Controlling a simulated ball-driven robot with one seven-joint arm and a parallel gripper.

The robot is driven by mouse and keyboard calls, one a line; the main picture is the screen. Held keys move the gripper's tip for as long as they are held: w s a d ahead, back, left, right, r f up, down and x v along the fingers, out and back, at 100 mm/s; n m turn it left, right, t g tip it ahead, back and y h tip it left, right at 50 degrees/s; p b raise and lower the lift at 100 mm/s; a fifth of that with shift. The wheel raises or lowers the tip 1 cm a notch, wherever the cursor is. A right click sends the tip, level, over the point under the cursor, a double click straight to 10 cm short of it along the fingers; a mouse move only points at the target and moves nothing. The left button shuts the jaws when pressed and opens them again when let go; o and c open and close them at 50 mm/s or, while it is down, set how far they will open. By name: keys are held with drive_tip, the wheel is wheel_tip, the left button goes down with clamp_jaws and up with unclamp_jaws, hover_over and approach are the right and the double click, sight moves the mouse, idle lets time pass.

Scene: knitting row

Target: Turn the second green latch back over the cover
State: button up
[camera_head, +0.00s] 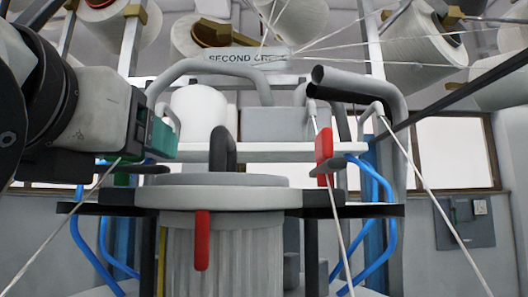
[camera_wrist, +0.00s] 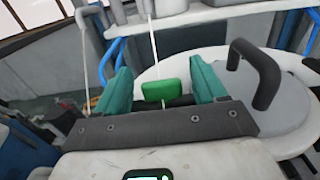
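The green latch (camera_wrist: 160,91) shows in the wrist view between the two teal fingers of my gripper (camera_wrist: 162,80). There is a gap on both sides of it, so my gripper is open and not holding it. The cover carries a black handle (camera_head: 223,150), which stands to the right in the wrist view (camera_wrist: 258,75).
A red latch (camera_head: 324,157) stands upright right of the cover, and a red tab (camera_head: 202,240) hangs at its front. Pale yarns (camera_head: 335,215) run down on both sides. A bent grey pipe (camera_head: 355,85) and blue tubes (camera_head: 378,180) are at the right.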

drive_tip(key=s+b, duration=0.1)
drive_tip(key=s, duration=1)
drive_tip(key=shift+d, duration=0.45)
drive_tip(key=shift+w, duration=0.1)
